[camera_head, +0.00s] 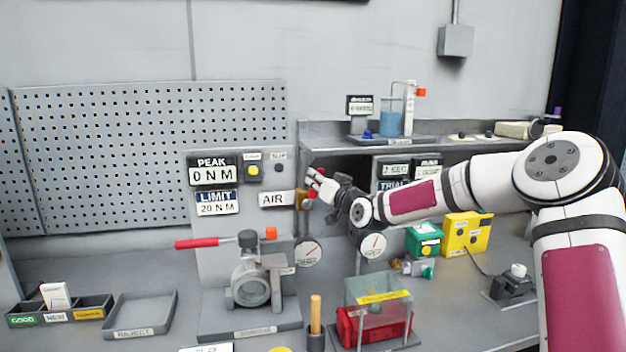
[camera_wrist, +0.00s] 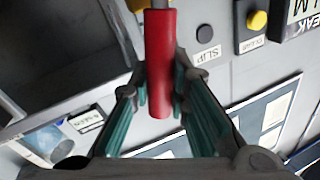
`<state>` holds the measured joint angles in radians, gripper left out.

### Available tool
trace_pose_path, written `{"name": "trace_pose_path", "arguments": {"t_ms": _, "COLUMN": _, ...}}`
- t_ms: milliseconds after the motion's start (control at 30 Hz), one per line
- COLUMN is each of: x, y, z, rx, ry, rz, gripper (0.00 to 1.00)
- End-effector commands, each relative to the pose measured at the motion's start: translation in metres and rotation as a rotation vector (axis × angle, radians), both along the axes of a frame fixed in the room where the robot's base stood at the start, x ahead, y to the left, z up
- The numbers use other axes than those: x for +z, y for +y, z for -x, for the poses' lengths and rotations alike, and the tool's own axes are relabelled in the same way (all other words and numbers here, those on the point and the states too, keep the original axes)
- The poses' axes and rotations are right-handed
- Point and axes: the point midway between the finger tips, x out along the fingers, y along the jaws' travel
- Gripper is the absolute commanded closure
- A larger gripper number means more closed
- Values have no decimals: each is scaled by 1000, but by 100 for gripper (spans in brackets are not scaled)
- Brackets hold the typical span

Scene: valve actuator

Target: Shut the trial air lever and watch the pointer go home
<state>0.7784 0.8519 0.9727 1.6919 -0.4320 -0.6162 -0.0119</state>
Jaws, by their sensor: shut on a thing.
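A lever with a red handle (camera_wrist: 161,75) runs down the middle of the wrist view, between the two fingers of my gripper (camera_wrist: 162,82). The fingers are shut on the red handle. In the head view my gripper (camera_head: 318,185) is at a brass valve body (camera_head: 301,200) right of the AIR label (camera_head: 273,199), and the fingers hide most of the lever. Two round dial gauges sit below: a left gauge (camera_head: 308,253) and a right gauge (camera_head: 373,246) with a red pointer tilted near upright.
A panel shows PEAK 0 N M (camera_head: 212,174) and a yellow button (camera_head: 253,170). A red-handled wrench (camera_head: 205,243) and grey valve (camera_head: 252,285) stand below left. A shelf (camera_head: 440,140) lies behind my arm. A clear-topped red box (camera_head: 375,325) stands in front.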

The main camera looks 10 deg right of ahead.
Motion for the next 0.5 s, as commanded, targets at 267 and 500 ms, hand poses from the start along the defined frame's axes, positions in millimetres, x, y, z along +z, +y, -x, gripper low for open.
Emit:
{"name": "trace_pose_path", "arguments": {"t_ms": 267, "x": -10, "y": -22, "z": 0, "rx": -2, "ry": -1, "rz": -263, "gripper": 100}}
{"name": "trace_pose_path", "arguments": {"t_ms": 500, "x": -22, "y": -37, "z": 0, "rx": -3, "ry": -2, "rz": -494, "gripper": 100}}
